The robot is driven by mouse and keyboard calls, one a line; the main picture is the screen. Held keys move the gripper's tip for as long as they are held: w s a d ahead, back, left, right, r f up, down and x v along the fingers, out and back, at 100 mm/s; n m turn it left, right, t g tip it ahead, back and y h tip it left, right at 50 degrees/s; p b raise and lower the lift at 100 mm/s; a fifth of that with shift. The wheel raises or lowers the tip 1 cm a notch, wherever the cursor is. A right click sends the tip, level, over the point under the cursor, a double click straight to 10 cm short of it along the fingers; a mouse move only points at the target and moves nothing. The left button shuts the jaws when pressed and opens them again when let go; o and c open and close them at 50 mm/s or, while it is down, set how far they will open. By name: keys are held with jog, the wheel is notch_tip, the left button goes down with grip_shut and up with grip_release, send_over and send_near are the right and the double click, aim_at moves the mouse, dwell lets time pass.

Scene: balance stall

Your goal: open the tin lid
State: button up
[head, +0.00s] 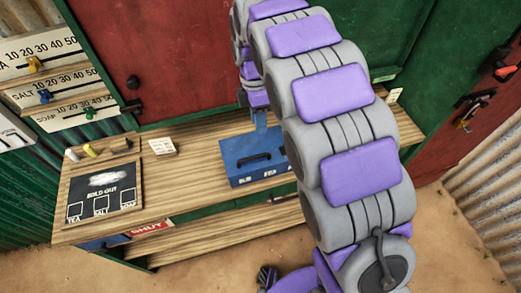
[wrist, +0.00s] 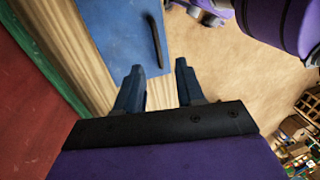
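The blue tin (head: 238,173) stands on the wooden counter, with its lid (head: 236,150) down and a dark handle on top. In the wrist view the blue lid (wrist: 110,30) shows ahead of my gripper, with its dark handle (wrist: 155,42) in line with the gap between the fingers. My gripper (wrist: 159,78) is open, with nothing between its two fingers. In the head view its blue end (head: 261,118) shows at the tin's back edge. My arm hides the tin's right end there, and I cannot tell whether the fingers touch it.
A red panel (head: 160,50) rises behind the counter. A red "SHUT" sign (head: 149,229) is below.

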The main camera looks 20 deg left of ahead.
jog(key=b, duration=0.1)
send_over(256, 156)
jog(key=w+a, duration=0.1)
jog(key=a, duration=0.2)
notch_tip(256, 156, down, 8)
jog(key=d+f, duration=0.2)
jog(key=d+f+b, duration=0.1)
jog(key=d+f, duration=0.1)
jog(key=shift+s, duration=0.25)
jog(key=shift+a+f, duration=0.2)
jog(key=shift+a, duration=0.45)
jog(key=shift+a+f, duration=0.2)
jog(key=shift+a, duration=0.6)
jog(key=shift+c, duration=0.8)
jog(key=shift+d+r, duration=0.15)
jog(key=shift+d, duration=1)
grip_shut()
jog(key=shift+a, duration=0.3)
